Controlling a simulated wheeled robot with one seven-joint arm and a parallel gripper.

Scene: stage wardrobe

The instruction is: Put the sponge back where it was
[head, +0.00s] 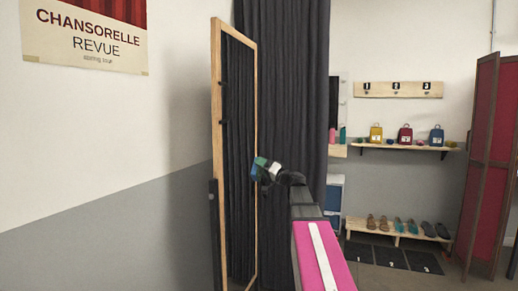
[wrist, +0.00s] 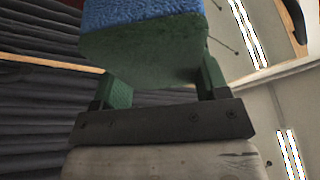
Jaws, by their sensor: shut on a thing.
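My gripper (wrist: 160,90) is shut on the sponge (wrist: 143,50), a block with a blue upper layer and a dark green body, held between the two green fingers in the wrist view. In the head view my gripper (head: 266,170) is small and dark, raised in front of the right side of a tall wood-framed mirror (head: 217,100).
A wall shelf (head: 405,147) at the right holds several small bags and small round items. Below it a low wooden rack (head: 398,230) holds shoes, with dark numbered mats (head: 388,257) in front. A dark curtain (head: 298,90) hangs behind. A red folding screen (head: 487,150) stands far right.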

